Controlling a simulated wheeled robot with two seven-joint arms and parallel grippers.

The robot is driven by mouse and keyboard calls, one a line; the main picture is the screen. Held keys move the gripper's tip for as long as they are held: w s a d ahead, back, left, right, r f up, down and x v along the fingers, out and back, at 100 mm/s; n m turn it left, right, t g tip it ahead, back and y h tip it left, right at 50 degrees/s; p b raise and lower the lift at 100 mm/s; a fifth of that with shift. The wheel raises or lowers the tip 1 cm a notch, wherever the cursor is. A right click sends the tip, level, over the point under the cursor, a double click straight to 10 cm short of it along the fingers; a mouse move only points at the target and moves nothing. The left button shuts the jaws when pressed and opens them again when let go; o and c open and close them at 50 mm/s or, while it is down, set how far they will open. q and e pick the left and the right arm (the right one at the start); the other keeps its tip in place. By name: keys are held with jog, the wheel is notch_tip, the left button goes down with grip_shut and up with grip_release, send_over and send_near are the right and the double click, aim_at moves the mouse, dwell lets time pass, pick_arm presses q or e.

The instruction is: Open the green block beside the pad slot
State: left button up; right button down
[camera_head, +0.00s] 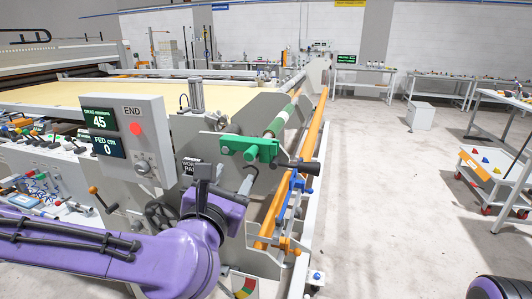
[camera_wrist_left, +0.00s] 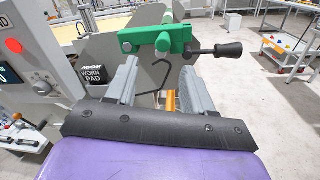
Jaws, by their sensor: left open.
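The green block (camera_head: 250,148) is mounted on the grey end plate of the gantry, at the end of a green roller bar. It also shows in the left wrist view (camera_wrist_left: 158,42), with a black-knobbed handle (camera_wrist_left: 228,51) sticking out to the right. The worn pad label (camera_wrist_left: 91,78) is on the plate left of and below the block. My left gripper (camera_wrist_left: 161,70) is open and empty, its two grey fingers pointing toward the block and apparently apart from it. In the head view my left gripper (camera_head: 203,175) is below and left of the block. My right gripper is out of view.
A control panel (camera_head: 125,138) with displays and a red button stands left of the block. An orange rail (camera_head: 312,130) runs back on the right, with blue and orange clamps below. A white cart (camera_head: 485,165) stands far right; the floor between is clear.

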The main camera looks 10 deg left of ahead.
aim_at(249, 158)
pick_arm(q)
jog(key=w+p, duration=0.2)
jog(key=w, duration=0.1)
jog(key=w+p, duration=0.3)
jog(key=w, duration=0.1)
jog(key=w+p, duration=0.2)
jog(key=w, duration=0.2)
jog(key=shift+w+a+f, duration=0.1)
jog(key=shift+w+f, duration=0.1)
jog(key=shift+f, duration=0.05)
jog(key=shift+s, duration=0.1)
